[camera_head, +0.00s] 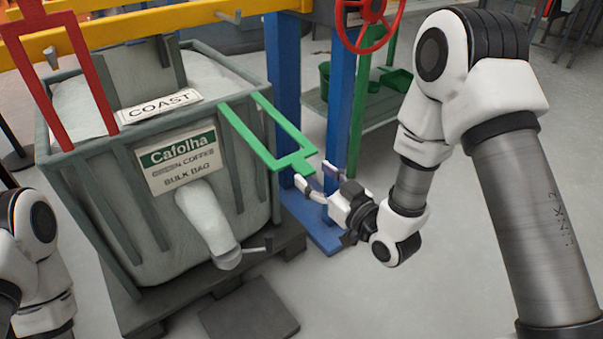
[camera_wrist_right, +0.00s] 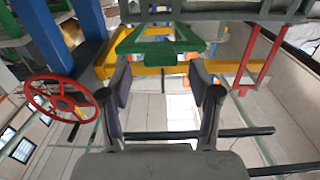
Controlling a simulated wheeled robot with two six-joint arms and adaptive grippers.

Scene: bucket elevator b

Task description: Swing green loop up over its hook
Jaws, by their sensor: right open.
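The green loop (camera_head: 272,146) slopes out and down to the right from the right rim of the grey bin (camera_head: 100,185). Its narrow outer tab points toward my right gripper (camera_head: 317,185), which is open and empty just beyond it. In the right wrist view the green loop (camera_wrist_right: 160,47) lies just past the tips of my open right gripper (camera_wrist_right: 160,72), roughly centred between the fingers. A small grey hook (camera_head: 228,15) sticks out from the yellow beam above the bin. Only part of my left arm shows at the left edge; its gripper is out of view.
The red loop (camera_head: 92,83) stands up in front of the yellow beam (camera_head: 115,29) at the left. Blue posts (camera_head: 340,95) and a red handwheel (camera_head: 367,22) stand behind my right gripper. A grey spout (camera_head: 210,222) hangs at the bin's front. Floor is clear at lower right.

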